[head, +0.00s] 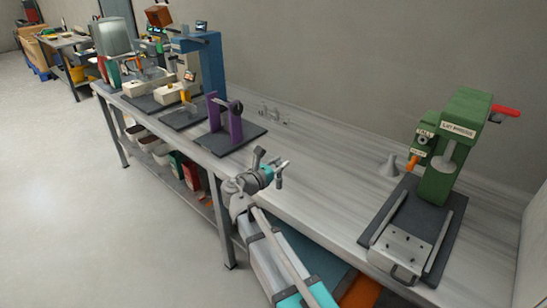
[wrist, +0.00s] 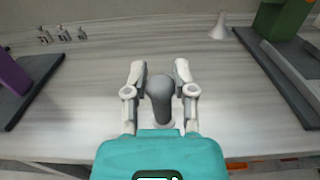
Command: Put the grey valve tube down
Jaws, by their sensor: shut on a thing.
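My gripper (head: 281,168) is shut on the grey valve tube (wrist: 160,92). In the wrist view the tube's dark grey rounded end stands between the two pale fingers (wrist: 160,75), with the bench top behind it. In the head view the small grey tube (head: 279,180) shows at the fingertips, over the front part of the bench. It looks held above the surface, but the gap beneath it is hard to judge. The fingers hide part of the tube.
The long bench top (head: 325,185) is clear around my gripper. Several small grey parts (head: 272,114) stand at its back. A purple stand (head: 226,117) on a dark plate is left; a pale funnel (head: 389,166) and a green press (head: 442,165) are right.

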